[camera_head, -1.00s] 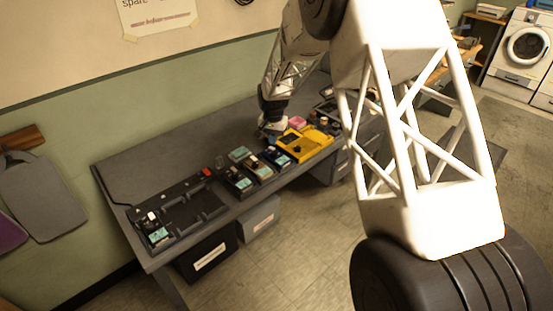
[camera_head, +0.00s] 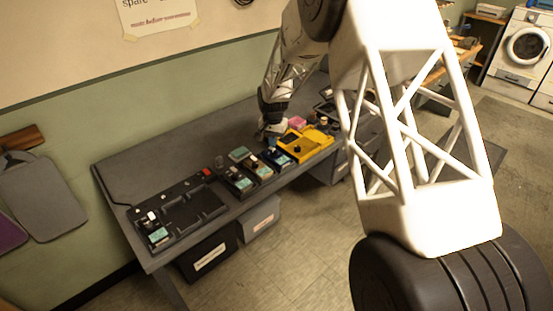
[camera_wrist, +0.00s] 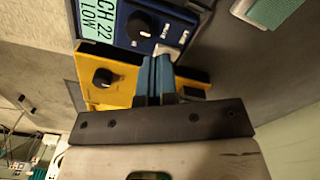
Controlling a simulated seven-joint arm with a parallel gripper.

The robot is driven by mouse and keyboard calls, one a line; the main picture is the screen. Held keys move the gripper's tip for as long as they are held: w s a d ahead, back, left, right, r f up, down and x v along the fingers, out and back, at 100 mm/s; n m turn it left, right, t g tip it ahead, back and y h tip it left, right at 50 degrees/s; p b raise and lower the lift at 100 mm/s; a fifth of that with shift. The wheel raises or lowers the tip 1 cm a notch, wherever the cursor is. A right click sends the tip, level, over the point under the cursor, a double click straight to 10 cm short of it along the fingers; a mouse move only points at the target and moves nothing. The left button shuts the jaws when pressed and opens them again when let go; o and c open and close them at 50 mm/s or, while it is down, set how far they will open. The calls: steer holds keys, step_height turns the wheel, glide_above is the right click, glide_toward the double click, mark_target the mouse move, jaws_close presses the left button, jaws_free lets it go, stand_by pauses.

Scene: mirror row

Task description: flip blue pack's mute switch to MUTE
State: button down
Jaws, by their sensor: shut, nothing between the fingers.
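The blue pack (camera_wrist: 150,22) fills the top of the wrist view, with a teal label (camera_wrist: 101,17) reading CH 22 LOW and a black knob (camera_wrist: 139,25). Its small pale metal switch (camera_wrist: 166,50) is at the pack's edge, right by my fingertips. My gripper (camera_wrist: 156,62) is shut and empty, its blue fingers together and close against or touching the switch; contact and the switch's exact position are hard to tell. In the head view my gripper (camera_head: 271,138) is low over the bench at the blue pack (camera_head: 279,159).
A yellow unit (camera_head: 306,145) with a black knob stands beside the blue pack, also under my fingers in the wrist view (camera_wrist: 104,95). Other dark packs (camera_head: 238,181) stand to the left, then a black charger tray (camera_head: 205,206). A pink item (camera_head: 297,122) lies behind.

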steer(key=shift+f, duration=0.85)
stand_by(0.8)
steer(key=shift+r, duration=3.5)
